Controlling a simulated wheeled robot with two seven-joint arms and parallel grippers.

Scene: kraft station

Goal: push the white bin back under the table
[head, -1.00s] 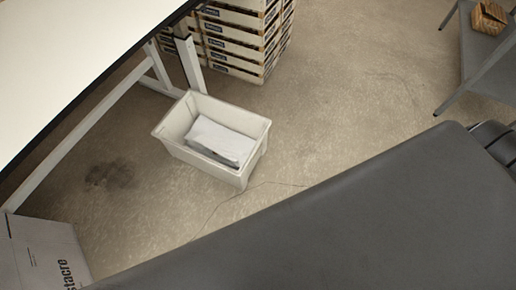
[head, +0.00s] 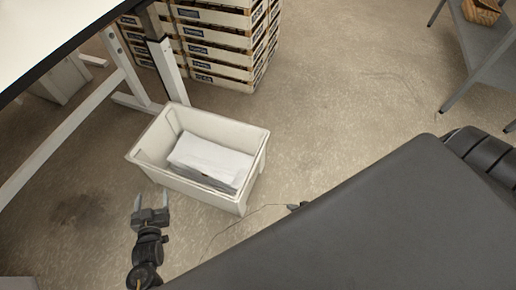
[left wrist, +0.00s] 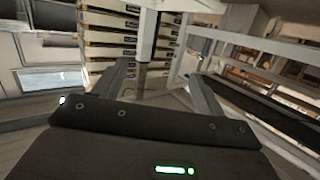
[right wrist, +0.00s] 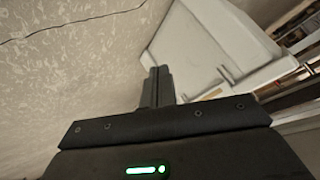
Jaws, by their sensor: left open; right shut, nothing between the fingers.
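The white bin (head: 222,196) stands upright on the floor beside the leg of the white table (head: 50,22), with a stack of papers (head: 210,158) inside. It sits outside the tabletop's edge in the head view. My left gripper (head: 151,200) is open and empty, just left of the bin's near left corner and apart from it. In the left wrist view, its fingers (left wrist: 160,80) are spread, with the table leg beyond. My right gripper (head: 298,206) barely shows past my dark body. In the right wrist view, its fingers (right wrist: 157,85) are shut and empty, with the bin's wall (right wrist: 205,50) close beyond them.
A stack of crates (head: 222,45) stands behind the bin, close to the table leg (head: 167,70). A grey shelf (head: 482,45) with a wooden basket (head: 481,11) is at the far right. The floor right of the bin is clear.

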